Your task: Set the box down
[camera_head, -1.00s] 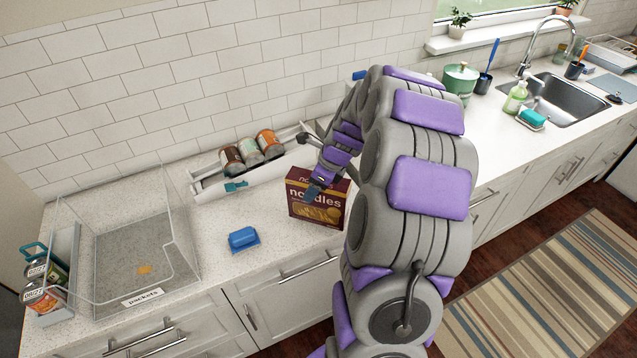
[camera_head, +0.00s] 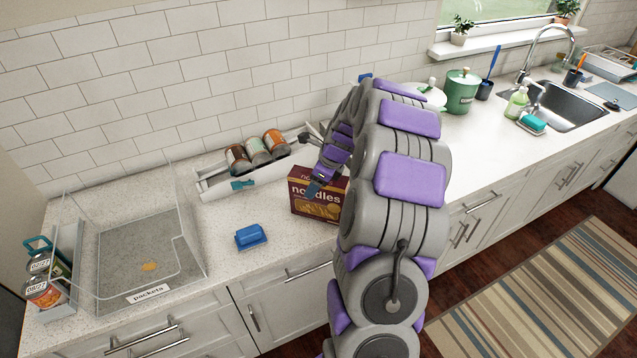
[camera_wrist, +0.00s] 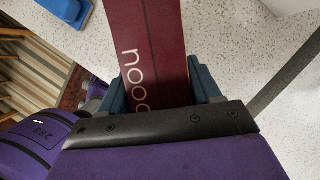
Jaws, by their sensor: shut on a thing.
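The box is a dark red noodles box (camera_head: 318,197) with a yellow picture on its front. In the head view it stands upright at the counter's front part, just left of my arm. My gripper (camera_head: 316,186) is at its top. In the wrist view the box (camera_wrist: 152,50) sits between the two blue fingers of my gripper (camera_wrist: 160,88), which are shut on it. Whether its bottom touches the counter (camera_head: 215,222) is hard to tell.
A blue packet (camera_head: 251,236) lies left of the box. A white rack (camera_head: 245,185) with several cans stands behind. A clear bin (camera_head: 150,292) labelled packets is at the left, beside a small can holder (camera_head: 62,290). Counter between packet and box is free.

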